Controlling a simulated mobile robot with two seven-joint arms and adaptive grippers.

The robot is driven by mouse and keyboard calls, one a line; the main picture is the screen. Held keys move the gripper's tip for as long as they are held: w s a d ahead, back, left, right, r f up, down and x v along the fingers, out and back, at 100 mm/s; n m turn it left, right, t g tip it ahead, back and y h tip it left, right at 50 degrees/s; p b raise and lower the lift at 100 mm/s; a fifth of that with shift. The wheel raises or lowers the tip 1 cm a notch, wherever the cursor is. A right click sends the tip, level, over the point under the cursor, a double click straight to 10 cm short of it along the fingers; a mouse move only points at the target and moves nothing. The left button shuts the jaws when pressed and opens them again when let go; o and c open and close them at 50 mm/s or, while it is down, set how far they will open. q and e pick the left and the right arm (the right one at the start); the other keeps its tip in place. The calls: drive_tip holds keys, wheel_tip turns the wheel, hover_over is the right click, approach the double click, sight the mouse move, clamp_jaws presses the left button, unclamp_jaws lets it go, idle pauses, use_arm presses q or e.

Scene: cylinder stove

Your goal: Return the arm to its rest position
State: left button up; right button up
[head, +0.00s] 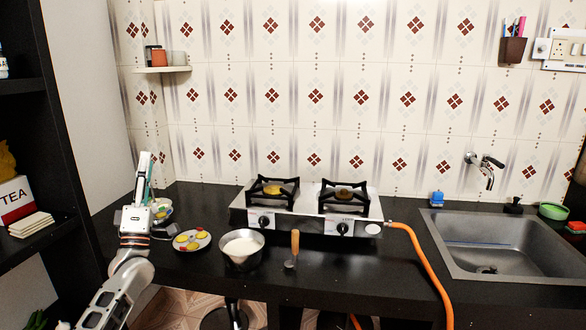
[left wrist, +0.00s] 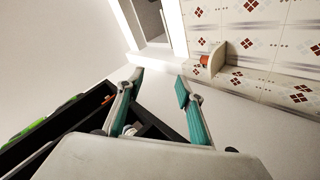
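My left arm comes in from the lower left in the head view, and its left gripper (head: 146,168) points up over the left end of the black counter (head: 200,280). In the left wrist view the left gripper (left wrist: 158,84) has its two teal-padded fingers spread apart, with nothing between them. My right gripper is not in view.
A two-burner stove (head: 305,212) stands mid-counter. Beside it are a pan of white liquid (head: 241,247), a plate of food pieces (head: 191,241) and a wooden-handled utensil (head: 294,247). Black shelving (head: 60,130) is at left, a sink (head: 490,245) at right.

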use_arm(q)
drive_tip(key=w+d+f+m+g+h, duration=0.35)
drive_tip(key=w+f+m+g, duration=0.35)
drive_tip(key=f+m, duration=0.65)
wheel_tip(320, 180, down, 12)
drive_tip(key=a+m+g+y, duration=0.1)
drive_tip(key=m+g, duration=0.3)
drive_tip(key=m, duration=0.3)
drive_tip(key=s+d+f+g+h, duration=0.1)
drive_tip(key=s+d+f, duration=0.5)
drive_tip(key=s+f, duration=0.4)
drive_tip(key=s+d+f+g+h, duration=0.2)
drive_tip(key=s+d+f, duration=0.4)
drive_tip(key=s+f, duration=0.45)
drive_tip(key=s+d+f+g, duration=0.1)
drive_tip(key=s+d+f, duration=0.2)
drive_tip(key=s, duration=0.5)
drive_tip(key=s+d+f+g, duration=0.1)
drive_tip(key=s+d+f, duration=0.2)
drive_tip(key=s, duration=0.6)
drive_tip(key=s+d+f+g, duration=0.1)
drive_tip(key=s+d+f, duration=0.1)
drive_tip(key=s, duration=0.6)
drive_tip(key=shift+s+d+f+h, duration=0.4)
drive_tip(key=shift+d+h, duration=0.05)
drive_tip(key=shift+d, duration=0.15)
drive_tip(key=shift+n, duration=0.25)
